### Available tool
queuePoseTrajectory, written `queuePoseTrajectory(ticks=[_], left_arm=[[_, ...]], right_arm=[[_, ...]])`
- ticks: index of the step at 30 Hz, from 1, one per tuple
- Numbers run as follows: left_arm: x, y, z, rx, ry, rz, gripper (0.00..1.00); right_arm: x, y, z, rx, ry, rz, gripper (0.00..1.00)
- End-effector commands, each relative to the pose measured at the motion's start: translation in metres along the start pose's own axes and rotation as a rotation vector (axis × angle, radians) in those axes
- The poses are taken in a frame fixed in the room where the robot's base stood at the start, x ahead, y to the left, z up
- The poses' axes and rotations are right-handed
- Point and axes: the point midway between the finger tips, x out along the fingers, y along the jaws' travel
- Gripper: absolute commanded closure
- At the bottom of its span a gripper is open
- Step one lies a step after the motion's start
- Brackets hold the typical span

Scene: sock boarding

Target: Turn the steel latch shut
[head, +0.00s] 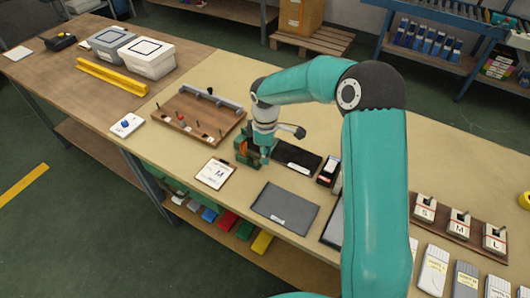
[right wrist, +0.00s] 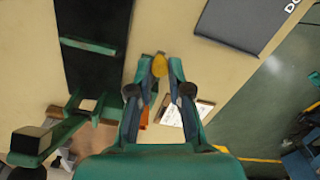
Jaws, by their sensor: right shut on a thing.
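My right gripper (head: 262,158) reaches down at the green fixture (head: 243,148) near the table's middle. In the right wrist view my right gripper (right wrist: 160,72) is shut on a small amber knob (right wrist: 160,64) between its fingertips. I cannot tell whether this knob belongs to the steel latch. No steel latch can be made out clearly; my arm and gripper cover part of the fixture. In the right wrist view a green bracket (right wrist: 72,124) stands left of the fingers, beside a long black board (right wrist: 95,20). My left gripper is out of view.
A wooden board with pegs (head: 198,118) lies behind the fixture. A clipboard (head: 215,174) and a dark grey folder (head: 285,208) lie in front. Stands marked S, M and L (head: 459,222) are at the right.

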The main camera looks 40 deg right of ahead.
Motion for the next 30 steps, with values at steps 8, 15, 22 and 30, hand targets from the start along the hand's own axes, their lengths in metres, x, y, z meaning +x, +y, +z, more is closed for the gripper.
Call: queuePoseTrajectory(ticks=[8, 15, 22, 30], left_arm=[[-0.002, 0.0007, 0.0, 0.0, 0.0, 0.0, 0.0], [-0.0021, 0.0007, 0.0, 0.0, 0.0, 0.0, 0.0], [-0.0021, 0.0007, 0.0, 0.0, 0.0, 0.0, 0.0], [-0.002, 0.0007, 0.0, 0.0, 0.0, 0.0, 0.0]], right_arm=[[-0.0012, 0.0054, 0.0025, -0.098, -0.002, 0.004, 1.0], [-0.0015, 0.0073, 0.0028, -0.119, -0.001, 0.008, 1.0], [-0.002, 0.0084, 0.0028, -0.118, 0.001, 0.011, 1.0], [-0.0014, 0.007, 0.0023, -0.118, 0.001, 0.008, 0.57]])
